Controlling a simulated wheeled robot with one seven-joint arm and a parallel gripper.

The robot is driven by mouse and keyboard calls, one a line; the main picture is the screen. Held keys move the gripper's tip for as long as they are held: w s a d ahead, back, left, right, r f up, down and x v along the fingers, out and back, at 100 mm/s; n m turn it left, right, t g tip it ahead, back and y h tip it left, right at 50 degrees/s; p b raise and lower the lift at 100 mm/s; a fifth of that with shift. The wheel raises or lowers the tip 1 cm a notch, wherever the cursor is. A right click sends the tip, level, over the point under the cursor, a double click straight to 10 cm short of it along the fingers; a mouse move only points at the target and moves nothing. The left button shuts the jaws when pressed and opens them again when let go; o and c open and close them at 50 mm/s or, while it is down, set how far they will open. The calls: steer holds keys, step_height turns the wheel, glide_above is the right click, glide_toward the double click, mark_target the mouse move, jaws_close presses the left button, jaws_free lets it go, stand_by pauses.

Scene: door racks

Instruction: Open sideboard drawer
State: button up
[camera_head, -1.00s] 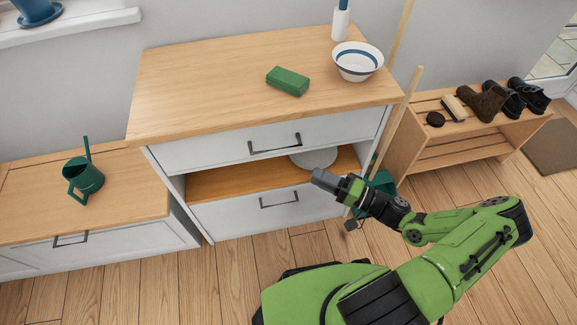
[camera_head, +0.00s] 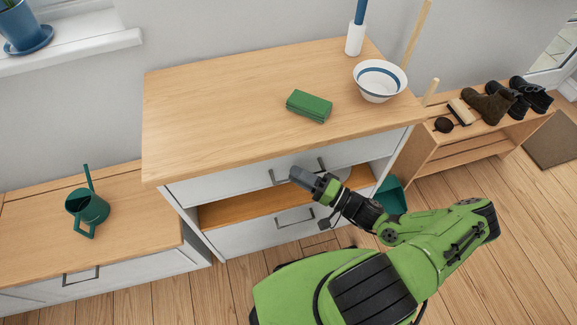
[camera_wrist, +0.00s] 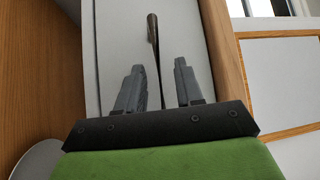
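The sideboard (camera_head: 215,118) has a wooden top and white fronts. Its upper drawer (camera_head: 225,184) looks shut, with a dark bar handle (camera_head: 278,177) partly hidden behind my gripper (camera_head: 300,178) in the head view. A lower drawer (camera_head: 250,238) has a similar handle (camera_head: 295,216). In the wrist view my gripper (camera_wrist: 156,88) is open, its two fingers apart. The dark handle (camera_wrist: 153,45) runs up the picture between and beyond the fingers, in front of the white drawer front (camera_wrist: 122,38). I cannot tell whether the fingers reach around it.
An open shelf (camera_head: 235,208) lies between the drawers. A low cabinet with a green watering can (camera_head: 87,208) stands left; a shoe bench (camera_head: 450,142) stands right.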

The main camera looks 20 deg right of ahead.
jaws_close()
steer(key=shift+s, duration=0.1)
stand_by(0.3)
